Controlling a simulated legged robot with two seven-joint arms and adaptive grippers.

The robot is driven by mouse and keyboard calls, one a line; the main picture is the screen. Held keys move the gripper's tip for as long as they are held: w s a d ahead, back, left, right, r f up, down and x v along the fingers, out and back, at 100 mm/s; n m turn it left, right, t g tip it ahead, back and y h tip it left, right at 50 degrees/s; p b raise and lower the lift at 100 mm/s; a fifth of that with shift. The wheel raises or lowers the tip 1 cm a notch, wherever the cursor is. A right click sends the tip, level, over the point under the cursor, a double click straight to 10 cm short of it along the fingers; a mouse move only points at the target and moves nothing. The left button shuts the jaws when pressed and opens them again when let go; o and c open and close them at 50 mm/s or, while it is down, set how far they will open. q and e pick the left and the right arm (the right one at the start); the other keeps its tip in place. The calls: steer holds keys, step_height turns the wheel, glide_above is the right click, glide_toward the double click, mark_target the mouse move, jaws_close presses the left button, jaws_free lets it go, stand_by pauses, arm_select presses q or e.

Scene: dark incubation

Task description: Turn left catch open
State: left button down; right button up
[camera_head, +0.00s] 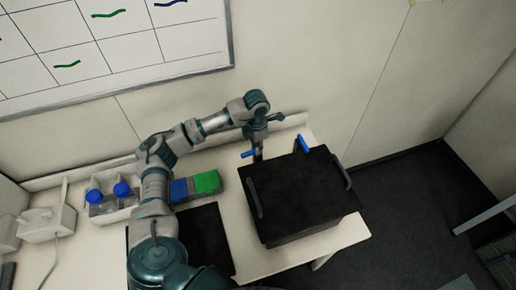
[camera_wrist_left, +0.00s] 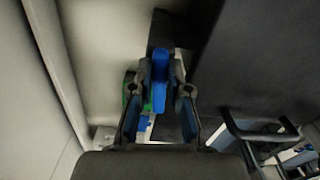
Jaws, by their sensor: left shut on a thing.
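The black box (camera_head: 305,195) stands on the table with a flat dark top and a handle on each side. The left catch (camera_head: 248,154) is a blue lever at the box's back left edge. The right catch (camera_head: 303,144) is a similar blue lever at the back edge, farther right. My left gripper (camera_head: 258,143) reaches down from above at the left catch. In the left wrist view, my left gripper (camera_wrist_left: 161,92) is shut on the blue catch (camera_wrist_left: 160,68), which shows between the fingers. The fingers hide part of it. My right gripper is not in view.
A white tray (camera_head: 100,212) with blue-capped bottles stands at the left. Blue (camera_head: 180,190) and green (camera_head: 207,182) blocks lie left of the box. A dark flat pad (camera_head: 205,240) lies in front of them. The wall is close behind the table (camera_head: 345,236).

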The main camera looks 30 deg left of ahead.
arm_select(q)
steer(key=shift+s+a+f+m, duration=0.1)
steer(key=shift+a+f+m, duration=0.05)
steer(key=shift+m, duration=0.65)
steer(key=c, duration=1.1)
jaws_free()
steer(key=shift+c, duration=0.2)
steer(key=shift+s+a, duration=0.1)
steer(key=shift+a, duration=0.05)
steer(key=shift+w+r, duration=0.2)
steer(key=shift+r, duration=0.35)
step_height(320, 180, up, 11)
steer(key=shift+s+a, duration=0.1)
steer(key=shift+a, duration=0.05)
